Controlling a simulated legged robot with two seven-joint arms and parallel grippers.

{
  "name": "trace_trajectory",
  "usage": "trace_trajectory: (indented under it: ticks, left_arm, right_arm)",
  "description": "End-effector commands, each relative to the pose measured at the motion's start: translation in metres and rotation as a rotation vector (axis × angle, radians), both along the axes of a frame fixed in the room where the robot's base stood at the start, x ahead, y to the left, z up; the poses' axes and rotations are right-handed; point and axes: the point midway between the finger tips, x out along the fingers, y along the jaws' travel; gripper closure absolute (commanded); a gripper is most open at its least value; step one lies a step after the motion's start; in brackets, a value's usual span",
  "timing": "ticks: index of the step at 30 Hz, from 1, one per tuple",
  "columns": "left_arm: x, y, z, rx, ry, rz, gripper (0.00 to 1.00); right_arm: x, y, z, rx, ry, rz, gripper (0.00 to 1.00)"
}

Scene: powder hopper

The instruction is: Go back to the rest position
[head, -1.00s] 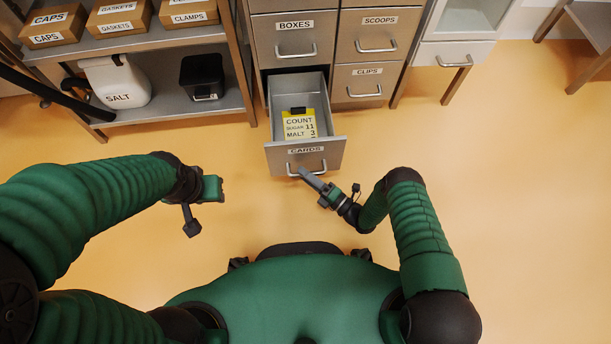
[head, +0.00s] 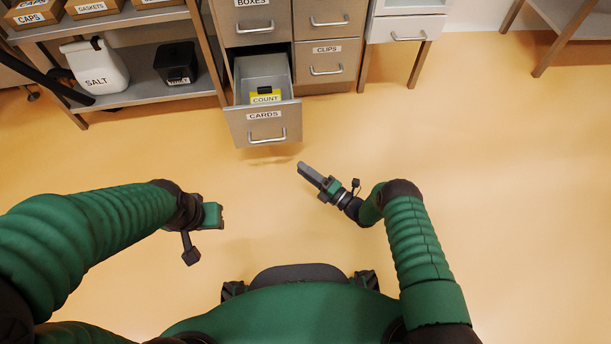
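My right gripper (head: 312,173) points up and left in the head view, above bare floor. It is clear of the open cards drawer (head: 264,125), with a gap to the handle. Its fingers show as one narrow grey bar seen edge-on, so I cannot tell their opening; nothing held shows. My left gripper (head: 212,216) hangs over the floor at left, well apart from the drawer. Its fingers are hidden. The cards drawer is pulled out, and a yellow count card (head: 265,97) stands inside it, partly hidden by the drawer front.
The boxes drawer (head: 254,29) and clips drawer (head: 326,69) are shut. A shelf (head: 128,93) with a white salt jug (head: 96,72) and a black bin (head: 177,65) stands at left. A white cabinet (head: 405,32) stands at right. The floor (head: 500,200) around me is clear.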

Motion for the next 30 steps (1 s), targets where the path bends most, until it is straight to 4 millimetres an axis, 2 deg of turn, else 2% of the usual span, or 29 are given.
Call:
trace_trajectory:
  ticks: [11,14,17,18,21,23,26,29,30]
  left_arm:
    - [0.0,0.0,0.0,0.0,0.0,0.001,0.64]
    - [0.0,0.0,0.005,0.0,0.0,0.001,0.64]
    - [0.0,0.0,0.019,0.0,0.0,0.0,0.64]
    - [0.0,0.0,0.027,0.0,0.0,0.0,0.64]
    - [0.0,0.0,0.049,0.0,0.0,0.001,0.64]
    - [0.0,0.0,0.06,0.0,0.0,0.001,0.64]
    - [0.0,0.0,0.08,0.0,0.0,0.001,0.64]
    - [0.0,0.0,0.099,0.0,0.0,0.001,0.64]
    - [0.0,-0.001,0.106,0.0,0.0,0.0,0.64]
  right_arm:
    - [0.0,0.0,0.001,0.003,0.0,0.001,0.64]
    - [0.007,-0.002,0.009,-0.002,0.023,-0.008,0.64]
    - [0.037,-0.01,0.04,-0.013,0.138,-0.059,0.64]
    - [0.053,-0.016,0.058,-0.015,0.216,-0.097,0.64]
    - [0.085,-0.041,0.111,0.011,0.469,-0.239,0.64]
    - [0.092,-0.06,0.143,0.049,0.626,-0.348,0.64]
    - [0.082,-0.093,0.196,0.153,0.875,-0.547,0.64]
    - [0.044,-0.123,0.248,0.298,1.106,-0.763,0.64]
    - [0.021,-0.134,0.266,0.369,1.194,-0.853,0.64]
